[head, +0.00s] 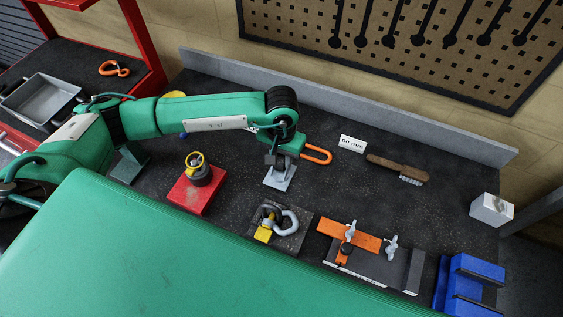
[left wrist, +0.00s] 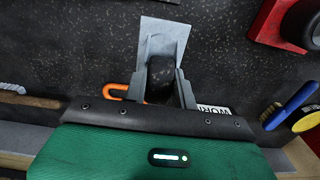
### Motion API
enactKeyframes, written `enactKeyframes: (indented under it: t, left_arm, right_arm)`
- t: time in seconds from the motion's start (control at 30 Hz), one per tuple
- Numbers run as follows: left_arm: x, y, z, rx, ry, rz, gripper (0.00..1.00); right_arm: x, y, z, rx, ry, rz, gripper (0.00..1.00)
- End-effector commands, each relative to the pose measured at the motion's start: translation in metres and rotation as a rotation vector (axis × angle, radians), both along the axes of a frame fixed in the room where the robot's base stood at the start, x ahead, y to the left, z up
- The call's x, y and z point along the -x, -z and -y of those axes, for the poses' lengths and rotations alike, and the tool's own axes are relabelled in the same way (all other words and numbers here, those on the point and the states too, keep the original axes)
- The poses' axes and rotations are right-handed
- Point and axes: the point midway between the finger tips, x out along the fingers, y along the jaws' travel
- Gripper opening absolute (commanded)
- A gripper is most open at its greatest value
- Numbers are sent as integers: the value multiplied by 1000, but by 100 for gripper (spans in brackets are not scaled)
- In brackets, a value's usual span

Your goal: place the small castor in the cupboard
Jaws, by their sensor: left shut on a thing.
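My left gripper (head: 279,166) is over the middle of the dark bench, pointing down. It is shut on the small castor (head: 280,180), whose pale grey plate shows below the fingers. In the left wrist view the castor's dark wheel (left wrist: 160,76) is between the two grey fingers, and its plate (left wrist: 164,40) sticks out beyond them. I cannot tell whether the plate touches the bench. I cannot make out a cupboard in either view. My right gripper is not in view.
An orange carabiner (head: 317,154) lies close right of the gripper. A red block (head: 188,194) is to its left, a shackle on a dark plate (head: 290,240) in front. A brush (head: 398,168) and a clamped fixture (head: 365,268) are further right. A red trolley (head: 140,75) stands left.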

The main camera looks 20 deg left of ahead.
Motion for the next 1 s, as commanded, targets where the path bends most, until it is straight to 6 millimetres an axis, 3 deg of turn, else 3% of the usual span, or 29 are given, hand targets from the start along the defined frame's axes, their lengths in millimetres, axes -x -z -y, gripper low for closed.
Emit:
enactKeyframes:
  t: [0.27,0.5,0.87,0.9,1.0]
  left_arm:
    - [0,21,1,2,0,-1,0]
    - [0,52,1,2,0,1,0]
    - [-1,57,0,2,0,2,0]
    - [0,56,0,1,0,1,33]
    - [0,56,0,1,0,1,49]
  right_arm:
    - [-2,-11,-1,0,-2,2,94]
    - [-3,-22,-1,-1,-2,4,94]
    - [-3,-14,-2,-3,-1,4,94]
    - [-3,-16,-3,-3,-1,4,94]
    - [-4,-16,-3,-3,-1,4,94]
